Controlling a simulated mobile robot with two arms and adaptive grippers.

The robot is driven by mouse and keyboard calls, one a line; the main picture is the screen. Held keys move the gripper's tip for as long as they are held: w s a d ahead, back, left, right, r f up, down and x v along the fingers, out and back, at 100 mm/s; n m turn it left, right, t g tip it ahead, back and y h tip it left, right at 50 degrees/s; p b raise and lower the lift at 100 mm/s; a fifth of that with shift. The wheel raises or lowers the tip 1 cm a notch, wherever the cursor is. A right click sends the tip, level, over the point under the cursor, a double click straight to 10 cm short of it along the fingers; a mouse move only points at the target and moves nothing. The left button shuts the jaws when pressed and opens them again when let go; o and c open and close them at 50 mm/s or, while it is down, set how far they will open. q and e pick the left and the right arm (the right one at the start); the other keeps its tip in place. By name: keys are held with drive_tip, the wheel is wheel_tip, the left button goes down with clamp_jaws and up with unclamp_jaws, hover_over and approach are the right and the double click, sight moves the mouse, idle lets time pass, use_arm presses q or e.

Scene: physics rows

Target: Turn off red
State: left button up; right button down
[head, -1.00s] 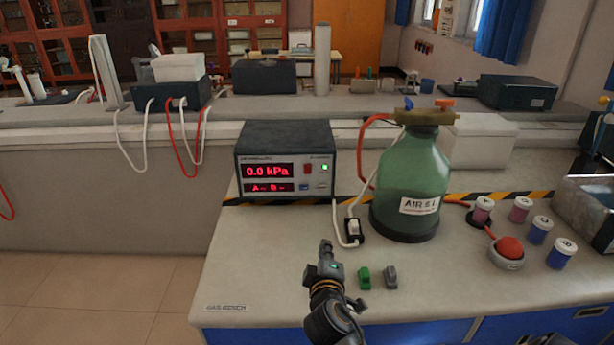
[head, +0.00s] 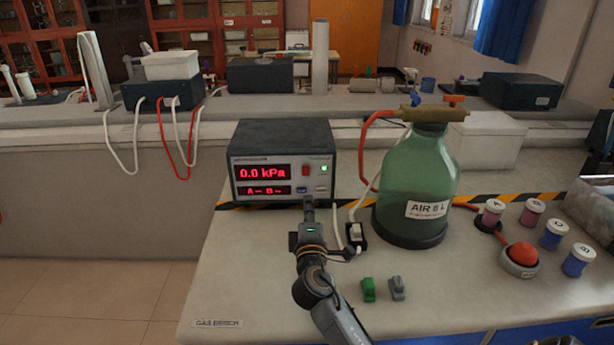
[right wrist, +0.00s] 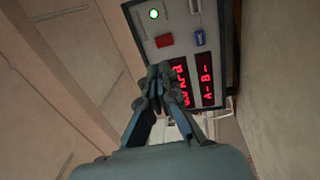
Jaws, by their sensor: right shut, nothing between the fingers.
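A dark meter box (head: 282,140) stands on the bench, its red displays reading "0.0 kPa" and "A- B-". A red button (head: 306,170) is on its front panel, left of a lit green light (head: 324,168). The red button also shows in the right wrist view (right wrist: 164,41), just beyond my fingertips. My right gripper (head: 309,203) is shut and empty, its tips in front of the panel's lower part, below the red button. I cannot tell whether they touch the panel. In the right wrist view the fingers (right wrist: 159,72) partly cover the kPa display.
A green bottle (head: 415,175) labelled AIR stands right of the meter, with a white switch (head: 355,233) on a cord between. A red dome button (head: 522,253) and several small jars are at the right. Green (head: 368,289) and grey (head: 397,288) clips lie in front.

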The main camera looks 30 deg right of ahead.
sight(307, 168)
drive_tip(key=b+x, duration=0.1)
drive_tip(key=x, duration=0.9)
drive_tip(key=shift+d, duration=0.1)
drive_tip(key=shift+w+d, duration=0.35)
drive_tip(key=shift+w, duration=0.2)
use_arm(q)
drive_tip(key=shift+w+d+f, duration=0.3)
drive_tip(key=shift+w+f, duration=0.2)
drive_tip(key=shift+w, duration=0.05)
drive_tip(key=shift+s+f, duration=0.1)
use_arm(e)
drive_tip(key=shift+r, duration=0.1)
drive_tip(key=shift+w+d+r, duration=0.1)
drive_tip(key=shift+r, duration=0.05)
use_arm(q)
drive_tip(key=shift+s+a, duration=0.1)
